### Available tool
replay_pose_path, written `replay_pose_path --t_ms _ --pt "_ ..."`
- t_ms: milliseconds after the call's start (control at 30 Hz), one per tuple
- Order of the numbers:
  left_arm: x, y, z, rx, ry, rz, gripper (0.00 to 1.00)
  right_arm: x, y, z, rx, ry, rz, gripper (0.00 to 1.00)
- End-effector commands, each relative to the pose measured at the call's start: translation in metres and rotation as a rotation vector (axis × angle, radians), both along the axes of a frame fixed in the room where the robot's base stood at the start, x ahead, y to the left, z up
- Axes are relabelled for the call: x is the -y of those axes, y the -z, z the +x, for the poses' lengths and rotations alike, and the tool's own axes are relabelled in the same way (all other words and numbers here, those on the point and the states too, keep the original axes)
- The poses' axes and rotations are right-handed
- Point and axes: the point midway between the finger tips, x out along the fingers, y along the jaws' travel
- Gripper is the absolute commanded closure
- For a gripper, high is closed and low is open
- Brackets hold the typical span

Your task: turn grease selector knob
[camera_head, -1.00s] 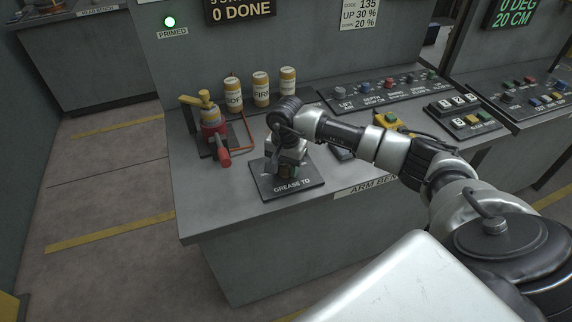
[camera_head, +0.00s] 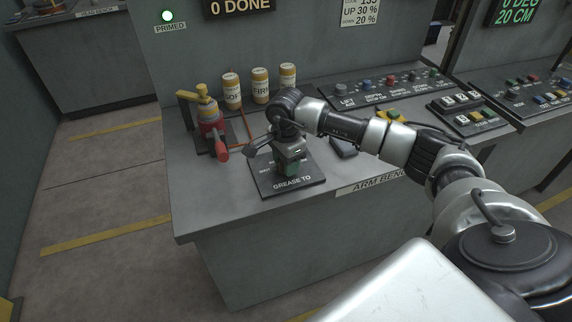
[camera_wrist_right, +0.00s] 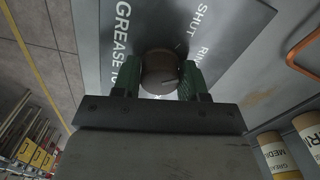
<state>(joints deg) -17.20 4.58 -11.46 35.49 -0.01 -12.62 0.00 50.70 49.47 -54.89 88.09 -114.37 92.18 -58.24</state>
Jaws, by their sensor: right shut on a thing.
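The grease selector knob (camera_wrist_right: 160,72) is a round dark brown knob with a pale line on its face. It stands on a dark plate (camera_head: 293,184) lettered "GREASE TO" near the bench's left front. In the right wrist view the plate (camera_wrist_right: 226,22) also shows "SHUT" and part of another label. My right gripper (camera_wrist_right: 162,76) has its green fingers on both sides of the knob, shut on it. In the head view my right gripper (camera_head: 290,164) points down over the plate and hides the knob. My left gripper is not in view.
A red grease pump (camera_head: 211,128) with a yellow top stands left of the plate. Several labelled cartridges (camera_head: 260,86) stand behind. Button panels (camera_head: 388,90) line the bench's back right. A black object (camera_head: 344,149) lies right of the plate.

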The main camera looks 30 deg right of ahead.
Motion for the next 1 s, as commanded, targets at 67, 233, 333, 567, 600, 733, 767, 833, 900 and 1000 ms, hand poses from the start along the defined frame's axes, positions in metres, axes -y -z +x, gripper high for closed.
replay_pose_path --t_ms 67,233,333,567,600,733,767,833,900,1000 --pt "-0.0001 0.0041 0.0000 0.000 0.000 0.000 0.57 0.0004 0.0004 0.0006 0.003 0.049 0.000 0.81" --pt "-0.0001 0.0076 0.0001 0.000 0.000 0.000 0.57 0.0006 0.0000 0.0005 0.003 0.137 -0.001 0.81" --pt "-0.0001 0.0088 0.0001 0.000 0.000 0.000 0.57 0.0007 -0.0004 0.0006 0.003 0.172 -0.001 0.81" --pt "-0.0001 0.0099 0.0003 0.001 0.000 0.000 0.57 0.0008 -0.0013 0.0007 0.004 0.211 -0.001 0.81" --pt "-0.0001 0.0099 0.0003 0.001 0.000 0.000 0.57 0.0008 -0.0014 0.0007 0.004 0.213 -0.001 0.81" --pt "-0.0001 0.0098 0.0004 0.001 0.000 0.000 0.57 0.0008 -0.0016 0.0008 0.004 0.215 -0.001 0.81" --pt "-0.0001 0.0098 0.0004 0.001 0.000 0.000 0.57 0.0008 -0.0016 0.0008 0.004 0.215 -0.001 0.81" --pt "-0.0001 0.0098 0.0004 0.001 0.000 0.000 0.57 0.0009 -0.0017 0.0008 0.004 0.215 -0.001 0.81" --pt "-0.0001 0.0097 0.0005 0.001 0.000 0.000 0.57 0.0009 -0.0017 0.0008 0.004 0.214 -0.001 0.81" --pt "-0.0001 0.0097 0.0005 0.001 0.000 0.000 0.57 0.0009 -0.0018 0.0009 0.004 0.214 -0.001 0.48"
